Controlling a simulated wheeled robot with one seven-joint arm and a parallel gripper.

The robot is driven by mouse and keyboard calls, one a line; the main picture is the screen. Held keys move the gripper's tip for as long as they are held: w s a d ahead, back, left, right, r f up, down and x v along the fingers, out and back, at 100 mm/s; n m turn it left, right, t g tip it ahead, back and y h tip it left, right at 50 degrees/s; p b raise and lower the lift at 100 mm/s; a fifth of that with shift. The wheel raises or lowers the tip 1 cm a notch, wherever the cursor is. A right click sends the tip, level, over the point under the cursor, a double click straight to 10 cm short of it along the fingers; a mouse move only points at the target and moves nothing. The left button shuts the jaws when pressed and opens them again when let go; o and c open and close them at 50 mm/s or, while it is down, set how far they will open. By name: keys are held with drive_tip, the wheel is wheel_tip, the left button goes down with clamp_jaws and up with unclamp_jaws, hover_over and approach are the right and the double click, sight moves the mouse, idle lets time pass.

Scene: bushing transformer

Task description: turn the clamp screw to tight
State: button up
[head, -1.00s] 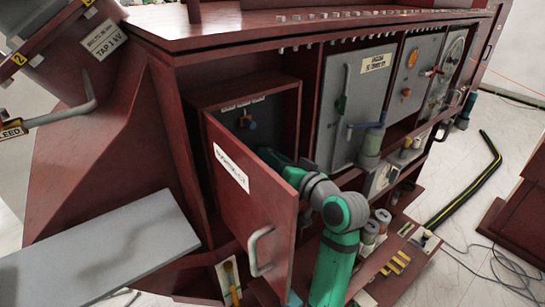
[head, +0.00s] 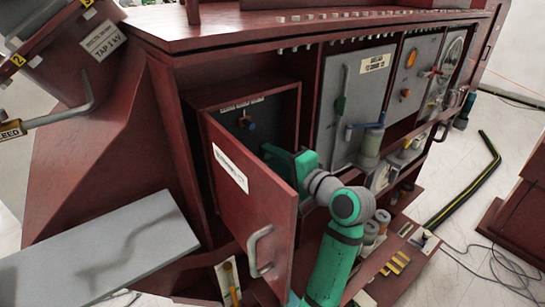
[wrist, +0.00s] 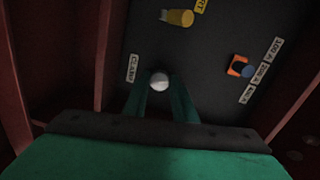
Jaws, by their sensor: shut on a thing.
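The clamp screw shows in the wrist view as a pale round knob (wrist: 159,81) on a dark panel (wrist: 215,85), beside a label reading CLAMP (wrist: 132,68). My gripper (wrist: 164,92) has its two green fingers on either side of the knob and is shut on it. In the head view my green arm reaches into the open red box (head: 245,95); the fingertips and the screw are hidden behind its door (head: 245,205). Whether the screw is tight cannot be told.
On the same panel are a yellow knob (wrist: 180,17) and an orange and blue selector (wrist: 240,67) with several labels. The red box walls stand close on both sides. The open door, with its grey handle (head: 258,250), stands beside my arm.

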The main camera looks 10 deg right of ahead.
drive_tip(key=shift+d+f+m, duration=0.15)
drive_tip(key=shift+m, duration=0.75)
drive_tip(key=o, duration=1)
drive_tip(key=shift+o, duration=0.2)
drive_tip(key=v, duration=1)
drive_tip(key=shift+s+d, duration=0.25)
drive_tip(key=shift+d, duration=0.05)
